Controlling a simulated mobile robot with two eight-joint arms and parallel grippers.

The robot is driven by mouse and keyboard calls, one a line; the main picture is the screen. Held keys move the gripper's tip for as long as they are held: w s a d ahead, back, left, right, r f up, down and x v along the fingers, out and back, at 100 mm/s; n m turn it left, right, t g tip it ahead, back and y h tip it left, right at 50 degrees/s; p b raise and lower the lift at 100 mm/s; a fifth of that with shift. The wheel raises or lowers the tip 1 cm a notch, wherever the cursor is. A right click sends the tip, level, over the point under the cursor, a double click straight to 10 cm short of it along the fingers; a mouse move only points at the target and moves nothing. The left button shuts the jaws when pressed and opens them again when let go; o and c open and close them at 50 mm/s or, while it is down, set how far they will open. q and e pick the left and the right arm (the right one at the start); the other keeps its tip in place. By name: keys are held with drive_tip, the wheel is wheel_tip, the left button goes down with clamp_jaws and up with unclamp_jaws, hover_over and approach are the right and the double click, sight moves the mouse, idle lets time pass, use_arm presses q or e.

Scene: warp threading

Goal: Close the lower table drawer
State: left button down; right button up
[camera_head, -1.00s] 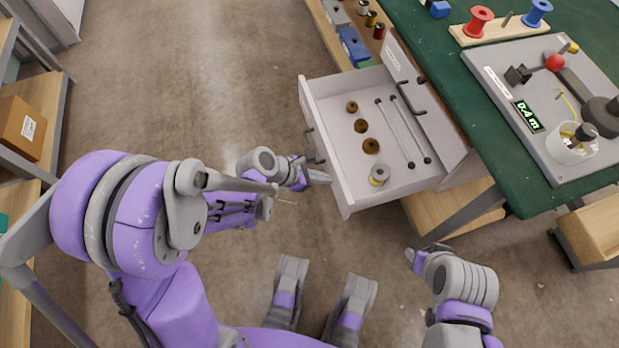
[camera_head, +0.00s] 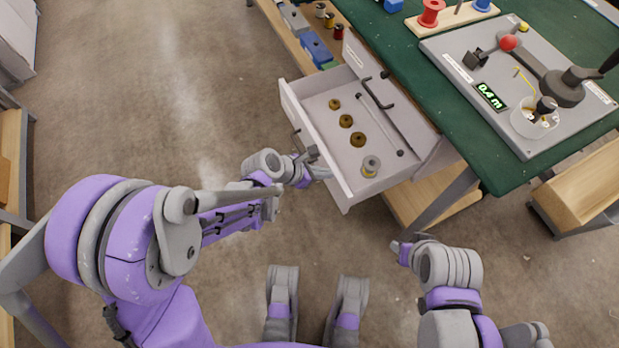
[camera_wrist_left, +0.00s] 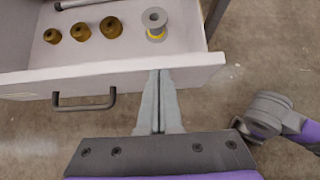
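The lower table drawer (camera_head: 345,195) is pulled part way out from under the green-topped table (camera_head: 470,150). Its pale front board (camera_wrist_left: 120,75) carries a dark bar handle (camera_wrist_left: 84,103). Inside lie several brass-coloured weights (camera_head: 346,121), a spool (camera_head: 371,166) and a rod (camera_head: 385,130). My left gripper (camera_head: 325,172) is shut and empty, its fingertips at the drawer front. In the left wrist view the two fingers (camera_wrist_left: 159,76) are pressed together against or just at the board, right of the handle. My right gripper (camera_head: 398,246) hangs apart from the drawer, low and to the right.
The upper drawer front (camera_head: 385,95), with its own handle, is shut above the open one. A wooden shelf (camera_head: 435,195) is under the table. Floor left of the drawer is free.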

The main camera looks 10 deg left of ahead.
use_arm(q)
drive_tip(key=w+d, duration=1.1)
drive_tip(key=d, duration=0.5)
drive_tip(key=shift+w+d, duration=0.2)
drive_tip(key=shift+d, duration=0.15)
